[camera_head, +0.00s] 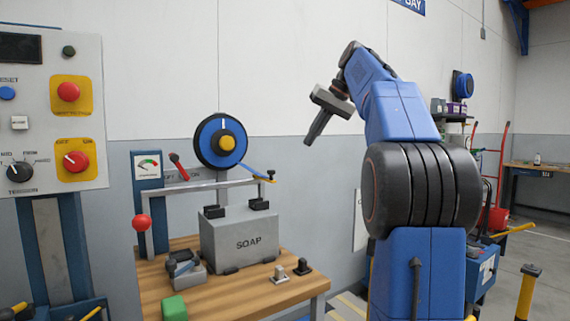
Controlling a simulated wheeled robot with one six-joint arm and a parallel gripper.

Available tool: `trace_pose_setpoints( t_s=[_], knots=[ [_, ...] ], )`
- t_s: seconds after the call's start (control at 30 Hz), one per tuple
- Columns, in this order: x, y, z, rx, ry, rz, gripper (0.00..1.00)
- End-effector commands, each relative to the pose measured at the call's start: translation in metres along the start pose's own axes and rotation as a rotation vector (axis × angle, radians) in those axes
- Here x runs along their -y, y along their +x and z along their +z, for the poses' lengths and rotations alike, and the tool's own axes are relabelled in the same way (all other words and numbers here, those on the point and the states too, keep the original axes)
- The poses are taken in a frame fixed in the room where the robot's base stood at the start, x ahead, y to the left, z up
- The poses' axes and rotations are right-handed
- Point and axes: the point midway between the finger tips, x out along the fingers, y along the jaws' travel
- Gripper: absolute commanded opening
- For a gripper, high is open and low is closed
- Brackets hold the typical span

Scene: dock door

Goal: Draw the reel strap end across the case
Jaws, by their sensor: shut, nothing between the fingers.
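A blue reel (221,140) with a yellow hub is mounted above the bench at the back. A short yellow and blue strap end (258,174) runs from beside the reel down to the right, above the case. The grey case (240,238), marked SOAP, sits on the wooden bench with two black blocks on top. My gripper (311,141) is raised in the air to the right of the reel, pointing down and left. It is shut and empty, apart from the strap and case. My blue arm fills the right middle of the view.
A metal bar frame (205,187) with a red ball knob (141,222) crosses over the case. A small grey tool (184,266), a green block (174,308) and two small fittings (302,266) stand on the bench (240,296). A control panel (55,110) stands at left.

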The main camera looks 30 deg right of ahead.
Motion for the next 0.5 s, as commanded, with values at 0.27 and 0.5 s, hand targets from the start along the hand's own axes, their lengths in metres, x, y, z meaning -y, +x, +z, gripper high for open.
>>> trace_pose_setpoints(
  t_s=[0.27,0.5],
  knots=[
    [0.001,0.022,0.001,0.002,-0.001,-0.002,0.0],
    [0.001,0.065,0.001,0.003,0.0,-0.001,0.0]
  ],
)
